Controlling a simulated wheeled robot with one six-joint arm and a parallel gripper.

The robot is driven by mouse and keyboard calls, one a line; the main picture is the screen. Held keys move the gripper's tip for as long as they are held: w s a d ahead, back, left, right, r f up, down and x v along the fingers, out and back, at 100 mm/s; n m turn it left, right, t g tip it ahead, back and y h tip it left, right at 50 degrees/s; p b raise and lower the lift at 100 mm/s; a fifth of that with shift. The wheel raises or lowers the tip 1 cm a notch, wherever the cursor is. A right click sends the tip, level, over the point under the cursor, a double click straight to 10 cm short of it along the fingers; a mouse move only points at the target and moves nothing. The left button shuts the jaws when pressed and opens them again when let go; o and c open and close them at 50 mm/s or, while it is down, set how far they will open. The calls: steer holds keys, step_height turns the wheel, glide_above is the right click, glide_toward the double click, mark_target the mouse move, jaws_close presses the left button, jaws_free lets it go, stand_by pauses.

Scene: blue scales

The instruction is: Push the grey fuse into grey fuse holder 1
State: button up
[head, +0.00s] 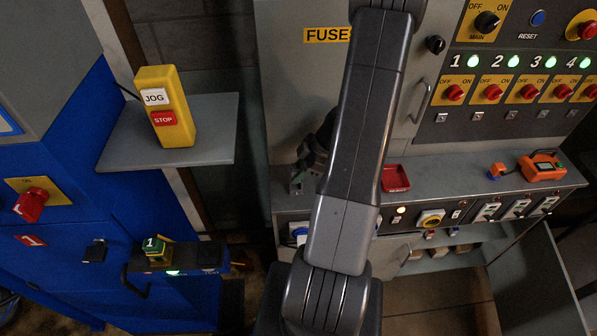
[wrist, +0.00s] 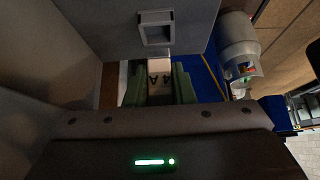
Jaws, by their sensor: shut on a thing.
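In the wrist view, my gripper (wrist: 158,92) has green fingers closed on a small pale grey block, which I take to be the grey fuse (wrist: 158,68). Dark letters show between the fingertips. Just beyond it is a grey square frame with a dark recess (wrist: 157,30); I cannot tell whether this is grey fuse holder 1 or whether the block touches it. The fuse cannot be made out there.
A yellow JOG/STOP box (head: 178,128) stands on a grey shelf (head: 215,150) at the left. A red tray (head: 396,176) and an orange device (head: 541,166) sit on the grey bench (head: 450,183). A block marked 1 (head: 157,250) stands on the blue cabinet's ledge.

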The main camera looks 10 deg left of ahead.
mark_target(294, 192)
steer(key=shift+f+b, duration=1.55)
steer(key=shift+f, duration=0.05)
steer(key=shift+r+p, duration=0.1)
steer(key=shift+p, duration=1.65)
stand_by(0.5)
steer(key=shift+f, duration=0.3)
stand_by(0.3)
steer(key=shift+f, duration=0.15)
steer(key=shift+s+d+f+b, duration=0.15)
steer(key=shift+s+f+b, duration=0.3)
steer(key=shift+f, duration=0.4)
steer(key=o, duration=0.9)
steer(key=shift+s, duration=0.1)
steer(key=shift+o, duration=0.6)
steer(key=a+p+v, duration=0.1)
steer(key=v, duration=1.4)
steer(key=shift+w+d+r+p, duration=0.2)
steer(key=shift+w+r+p, duration=0.1)
steer(key=shift+r, duration=0.2)
